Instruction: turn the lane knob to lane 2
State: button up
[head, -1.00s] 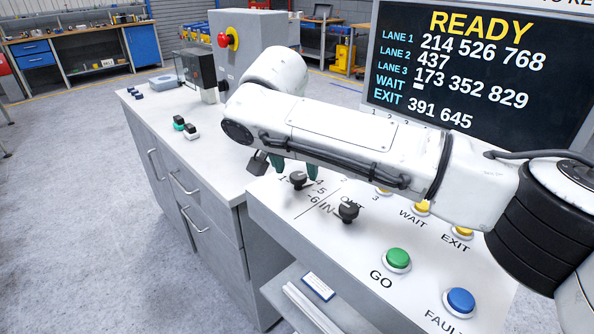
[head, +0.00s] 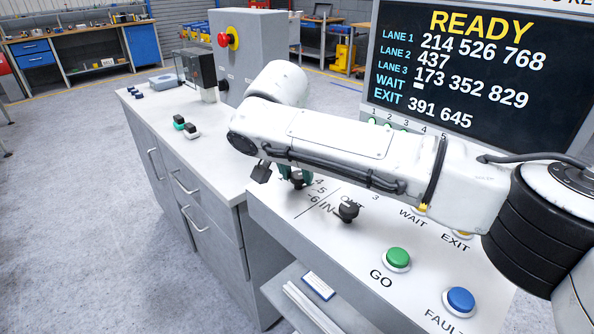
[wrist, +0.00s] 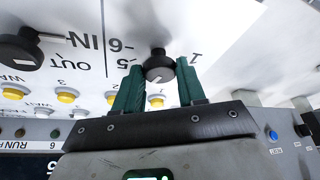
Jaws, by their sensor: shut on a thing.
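The knob with numbers around it (head: 297,181) is black and stands on the white sloped panel. Figures 4, 5 and 6 show beside it in the head view; my arm covers part of its scale. My gripper (wrist: 160,72) has its two green fingers on either side of this knob (wrist: 159,64) in the wrist view and is shut on it. The fingers partly show under my arm in the head view. I cannot tell for sure which figure the knob points at.
A second black knob (head: 347,210) stands close by at the IN/OUT marks. A green GO button (head: 397,260) and a blue FAULT button (head: 461,301) lie nearer. The screen (head: 470,75) reads READY. A grey cabinet (head: 185,150) stands to the left.

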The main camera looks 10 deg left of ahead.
jog(key=shift+c, duration=1.1)
jog(key=n+p, duration=0.1)
jog(key=p, duration=0.2)
jog(key=shift+s+r, duration=0.1)
jog(key=shift+r, duration=0.05)
jog(key=shift+y+p, duration=0.3)
jog(key=shift+p, duration=0.5)
jog(key=n+y+p, duration=0.1)
jog(key=n+p, duration=0.2)
jog(key=p, duration=0.3)
jog(key=shift+d+n, duration=0.15)
jog(key=shift+n, duration=0.25)
jog(key=n+y+p, duration=0.1)
jog(key=n, duration=0.1)
jog(key=n+g+p, duration=0.1)
jog(key=n, duration=0.1)
jog(key=shift+w+d+n+y, duration=0.2)
jog(key=shift+n+y, duration=0.1)
jog(key=shift+y, duration=0.1)
jog(key=n+g+y, duration=0.1)
jog(key=n, duration=0.3)
jog(key=shift+w+n+p, duration=0.1)
jog(key=shift+n+p, duration=0.2)
jog(key=shift+d, duration=0.1)
